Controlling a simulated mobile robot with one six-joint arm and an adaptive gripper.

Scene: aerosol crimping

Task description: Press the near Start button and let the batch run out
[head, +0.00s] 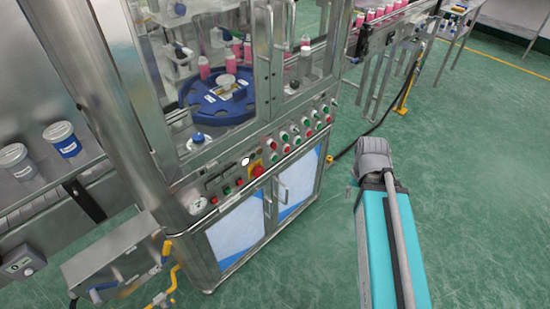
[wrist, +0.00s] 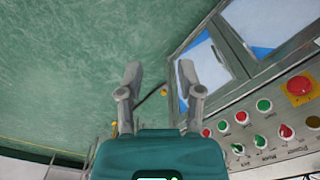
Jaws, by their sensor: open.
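The crimping machine's sloped control panel (head: 262,176) carries green and red buttons in rows and a large red mushroom button on a yellow plate (head: 257,169). Button labels are too small to read in the head view, so I cannot tell which one is Start. The wrist view shows part of the panel (wrist: 250,112) at right, upside down, with the red mushroom button (wrist: 300,87) at its edge. My gripper (wrist: 160,75) is open and empty, its two fingers apart over the green floor, clear of the panel. In the head view my gripper is not distinguishable beyond my teal arm.
Behind the glass, pink cans stand around a blue rotary table (head: 215,105). More pink cans line the conveyor (head: 385,18) at upper right. Two lidded tubs (head: 62,139) stand on a steel shelf at left. A dark cable crosses the floor; open green floor (head: 475,150) lies right.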

